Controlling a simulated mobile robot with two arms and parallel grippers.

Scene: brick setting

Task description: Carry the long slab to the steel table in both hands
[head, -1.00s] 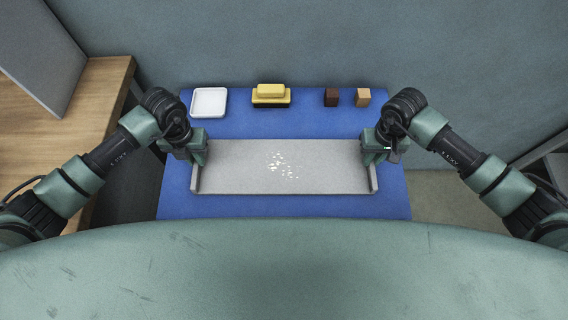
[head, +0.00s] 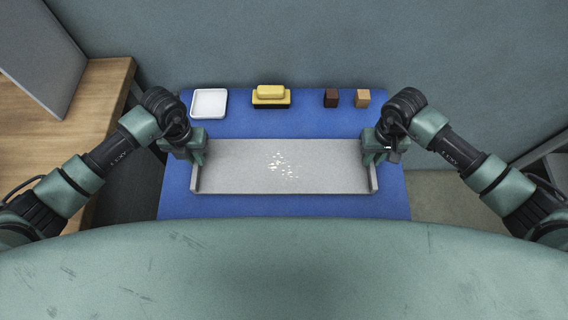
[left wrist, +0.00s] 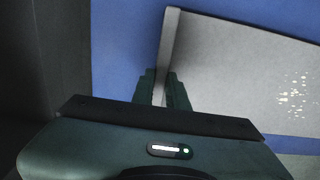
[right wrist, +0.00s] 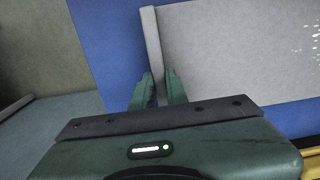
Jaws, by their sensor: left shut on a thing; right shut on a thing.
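The long slab (head: 284,168) is a pale grey board with a raised lip at each short end and a cluster of white specks in its middle. It lies level across the blue table (head: 285,207); I cannot tell whether it touches the top or is just above it. My left gripper (head: 197,158) is shut on its left end lip, which also shows between the fingers in the left wrist view (left wrist: 168,50). My right gripper (head: 371,158) is shut on the right end lip, seen in the right wrist view (right wrist: 153,45). I cannot identify the steel table with certainty.
Along the blue table's far edge stand a white square dish (head: 209,103), a yellow block on a dark-based dish (head: 271,96), a dark brown cube (head: 331,98) and a tan cube (head: 362,98). A wooden table (head: 60,130) is at left. A grey edge (head: 545,150) shows at right.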

